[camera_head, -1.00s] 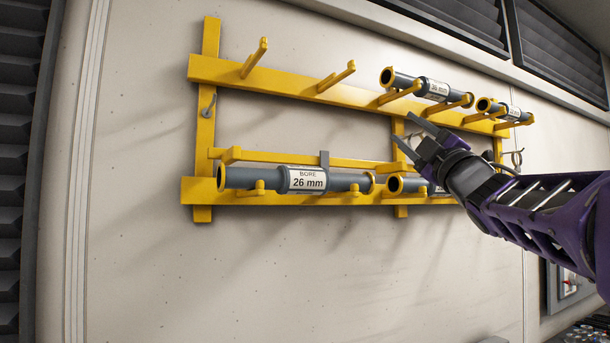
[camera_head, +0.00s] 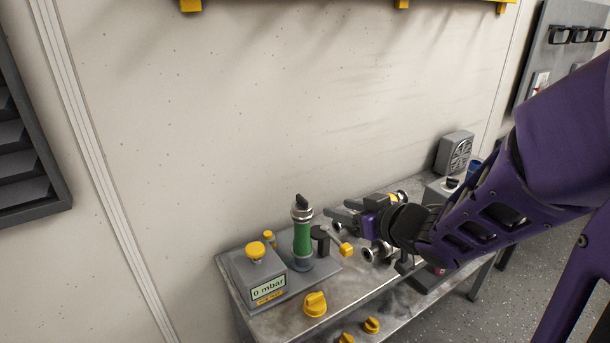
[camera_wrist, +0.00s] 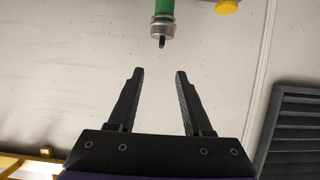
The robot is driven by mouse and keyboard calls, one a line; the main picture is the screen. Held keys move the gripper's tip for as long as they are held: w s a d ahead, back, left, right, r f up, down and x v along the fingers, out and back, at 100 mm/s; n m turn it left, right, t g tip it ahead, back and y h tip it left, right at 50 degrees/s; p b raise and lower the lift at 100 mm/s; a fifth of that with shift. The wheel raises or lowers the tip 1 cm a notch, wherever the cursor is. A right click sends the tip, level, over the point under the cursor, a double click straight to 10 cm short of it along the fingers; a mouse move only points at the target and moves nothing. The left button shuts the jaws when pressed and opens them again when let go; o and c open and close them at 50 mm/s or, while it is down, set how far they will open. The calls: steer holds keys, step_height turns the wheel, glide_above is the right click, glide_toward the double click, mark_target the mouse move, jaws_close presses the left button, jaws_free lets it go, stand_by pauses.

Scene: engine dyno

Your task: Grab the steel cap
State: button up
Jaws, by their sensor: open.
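The steel cap (camera_head: 302,213) is a silver ring with a small black knob on top. It sits upright on a green cylinder (camera_head: 302,240) on the bench. My gripper (camera_head: 338,210) is just right of the cap in the head view, with its fingers pointing left, apart from it. In the wrist view the cap (camera_wrist: 162,31) appears upside down, beyond the fingertips and roughly in line with the gap between them. My gripper (camera_wrist: 158,73) is open and empty there.
A grey box reading "0 mbar" (camera_head: 268,290) with a yellow knob stands left of the cylinder. A black post with a yellow-ended lever (camera_head: 346,249) stands close on its right. Metal fittings (camera_head: 376,251) lie below my gripper. The wall (camera_head: 250,130) rises behind the bench.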

steer(key=b, duration=0.4)
glide_toward(304, 199)
steer(key=x, duration=0.4)
steer(key=shift+w+f, duration=0.1)
steer(key=shift+w, duration=0.1)
steer(key=shift+w+a+f, duration=0.1)
steer(key=shift+w+a, duration=0.2)
steer(key=shift+w, duration=0.15)
steer(key=b+x, duration=0.3)
steer(key=x, duration=0.2)
steer(key=shift+s+a+f+b, duration=0.1)
steer(key=shift+s+f+b, duration=0.1)
steer(key=shift+b, duration=0.1)
steer(key=shift+w+a, duration=0.1)
steer(key=shift+w, duration=0.1)
steer(key=shift+r, duration=0.1)
steer(key=shift+c, duration=0.3)
jaws_close()
